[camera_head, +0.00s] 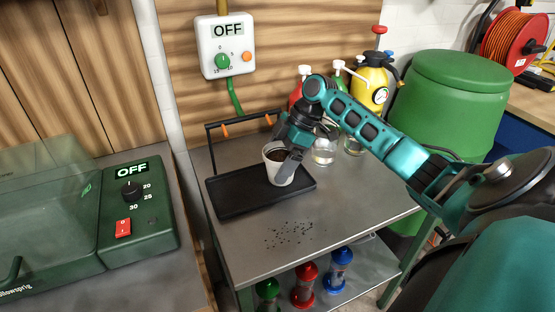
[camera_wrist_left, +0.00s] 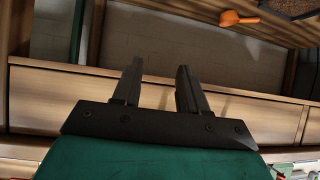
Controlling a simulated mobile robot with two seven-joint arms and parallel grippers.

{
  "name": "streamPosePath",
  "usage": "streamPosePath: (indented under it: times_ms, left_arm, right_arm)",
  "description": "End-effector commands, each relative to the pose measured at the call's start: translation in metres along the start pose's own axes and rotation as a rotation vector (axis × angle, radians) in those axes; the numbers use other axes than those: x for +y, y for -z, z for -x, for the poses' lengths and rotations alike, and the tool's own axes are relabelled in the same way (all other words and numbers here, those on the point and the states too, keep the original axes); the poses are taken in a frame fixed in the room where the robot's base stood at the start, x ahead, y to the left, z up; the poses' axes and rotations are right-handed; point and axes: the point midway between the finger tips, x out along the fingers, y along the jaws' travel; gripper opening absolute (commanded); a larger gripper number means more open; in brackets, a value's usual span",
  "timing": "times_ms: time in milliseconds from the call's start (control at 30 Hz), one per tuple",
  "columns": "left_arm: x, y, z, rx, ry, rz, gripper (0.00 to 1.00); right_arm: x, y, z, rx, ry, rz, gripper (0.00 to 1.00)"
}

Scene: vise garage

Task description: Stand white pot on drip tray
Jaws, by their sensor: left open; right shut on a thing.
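The white pot (camera_head: 277,172), with dark soil inside, is upright at the right part of the black drip tray (camera_head: 232,205). The tray lies on the grey metal table. My right gripper (camera_head: 287,165) is shut on the pot, reaching it from above and the right and hiding part of its rim. Whether the pot's base touches the tray is hard to tell. My left gripper (camera_wrist_left: 155,90) is open and empty in the left wrist view, in front of wooden boards; it does not show in the head view.
Spray bottles, including a yellow one (camera_head: 371,82), stand behind my right arm, beside a green barrel (camera_head: 456,105). A green machine (camera_head: 138,212) is at the left. A control box (camera_head: 225,46) hangs on the wall. Dark crumbs (camera_head: 288,233) lie on the otherwise clear table front.

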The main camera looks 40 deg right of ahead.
Motion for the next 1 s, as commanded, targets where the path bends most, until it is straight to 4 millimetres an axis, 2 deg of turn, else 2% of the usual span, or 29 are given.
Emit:
streamPosePath:
  times_ms: [67,100,133,467,567,800,1000]
  left_arm:
    - [0.000,0.000,0.000,-0.001,0.000,0.000,0.43]
    - [0.000,0.000,0.000,-0.001,0.000,0.000,0.43]
    - [0.000,-0.001,0.000,-0.001,0.000,0.000,0.43]
    - [0.000,0.000,0.001,-0.002,0.001,0.000,0.43]
    - [-0.001,0.001,0.001,-0.002,0.001,-0.001,0.43]
    - [-0.002,0.004,0.004,0.004,0.004,-0.003,0.43]
    - [-0.004,0.001,0.005,-0.005,0.009,-0.004,0.43]
  right_arm:
    - [0.000,-0.001,-0.001,0.001,0.000,0.000,0.57]
    - [0.000,-0.001,-0.001,0.000,0.000,0.000,0.96]
    - [0.000,-0.001,-0.001,0.000,0.000,0.000,0.99]
    - [0.000,0.000,0.004,0.000,-0.001,0.001,1.00]
    - [0.001,0.001,0.018,0.001,-0.002,0.001,1.00]
    - [0.001,0.001,0.070,0.000,-0.004,0.001,1.00]
    - [0.001,0.001,0.105,0.001,-0.002,0.000,1.00]
